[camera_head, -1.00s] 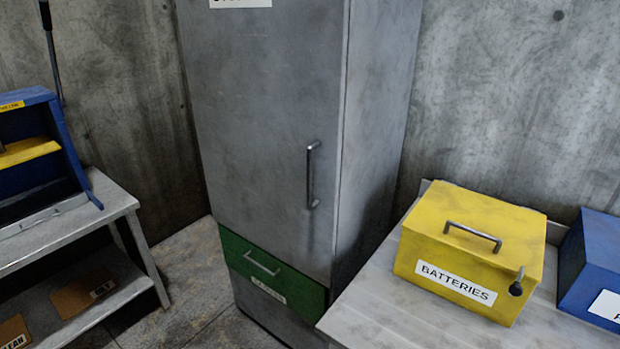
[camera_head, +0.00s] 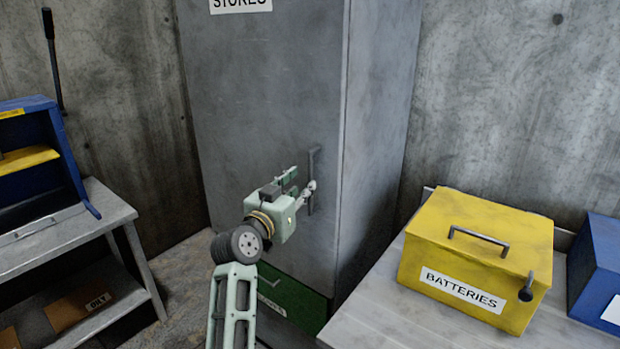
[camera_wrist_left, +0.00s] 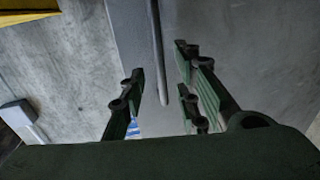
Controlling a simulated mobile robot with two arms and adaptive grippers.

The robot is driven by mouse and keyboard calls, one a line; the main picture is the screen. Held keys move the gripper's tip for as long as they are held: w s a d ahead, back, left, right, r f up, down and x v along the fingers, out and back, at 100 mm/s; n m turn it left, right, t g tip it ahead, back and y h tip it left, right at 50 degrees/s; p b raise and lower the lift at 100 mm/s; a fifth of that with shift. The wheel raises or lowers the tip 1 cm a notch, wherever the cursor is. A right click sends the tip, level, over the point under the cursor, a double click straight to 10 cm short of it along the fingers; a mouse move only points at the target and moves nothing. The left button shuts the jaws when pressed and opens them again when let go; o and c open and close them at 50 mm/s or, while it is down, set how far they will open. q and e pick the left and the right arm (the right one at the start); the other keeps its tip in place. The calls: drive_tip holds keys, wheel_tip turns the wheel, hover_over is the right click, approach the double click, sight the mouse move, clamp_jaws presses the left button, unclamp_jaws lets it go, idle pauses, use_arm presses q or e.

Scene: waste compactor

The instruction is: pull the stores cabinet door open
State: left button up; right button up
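The grey stores cabinet (camera_head: 262,95) stands against the wall, marked STORES at the top, and its door looks shut. Its upright bar handle (camera_head: 315,160) is near the door's right edge. My left gripper (camera_head: 308,192) is at the lower part of the handle and partly covers it. In the left wrist view the gripper (camera_wrist_left: 163,95) is open, with its fingers apart, and the handle (camera_wrist_left: 158,50) runs down into the gap between them. I cannot tell whether a finger touches it. My right gripper is not in view.
A yellow BATTERIES box (camera_head: 475,255) and a blue box (camera_head: 598,270) stand on a bench at the right. A grey step bench (camera_head: 70,230) with a blue machine (camera_head: 40,160) stands at the left.

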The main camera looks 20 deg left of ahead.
sight(309, 179)
use_arm(q)
drive_tip(key=shift+w+d+f+p, duration=0.1)
drive_tip(key=shift+w+d+p, duration=0.15)
drive_tip(key=shift+w, duration=1.25)
drive_tip(key=shift+w+d+p, duration=0.2)
drive_tip(key=shift+w, duration=1.25)
clamp_jaws()
